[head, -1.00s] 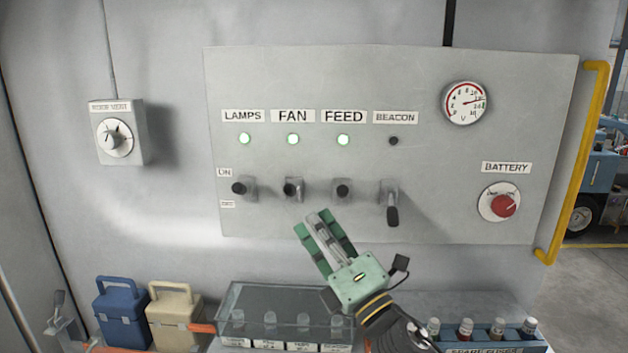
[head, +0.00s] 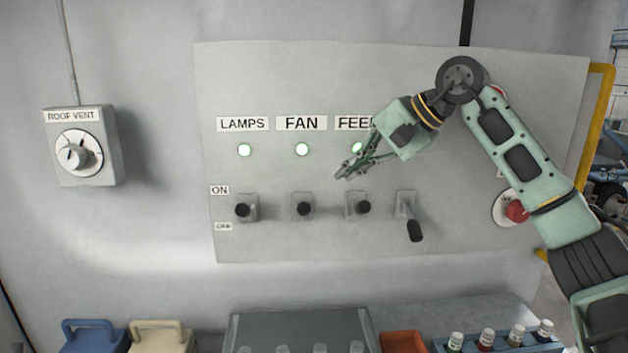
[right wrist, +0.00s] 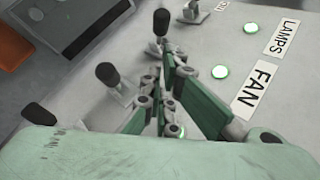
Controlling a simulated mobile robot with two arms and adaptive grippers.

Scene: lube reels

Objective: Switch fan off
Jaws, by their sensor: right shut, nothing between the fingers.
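The fan switch (head: 303,207) is a black-knobbed lever on the grey panel (head: 450,245), below the FAN label (head: 302,123) and its lit green light (head: 302,149). Its lever sticks out from the panel, unlike the hanging BEACON lever (head: 413,228). My right gripper (head: 340,175) is shut and empty, above and to the right of the fan switch, apart from it. The right wrist view shows the fan knob (right wrist: 160,22) just beyond the fingertips (right wrist: 165,62), and the FAN label (right wrist: 256,88). My left gripper is not in view.
The LAMPS switch (head: 243,208) and FEED switch (head: 360,206) flank the fan switch closely. A red battery knob (head: 516,211) is at the right, partly behind my arm. A roof vent dial (head: 75,154) is at the left.

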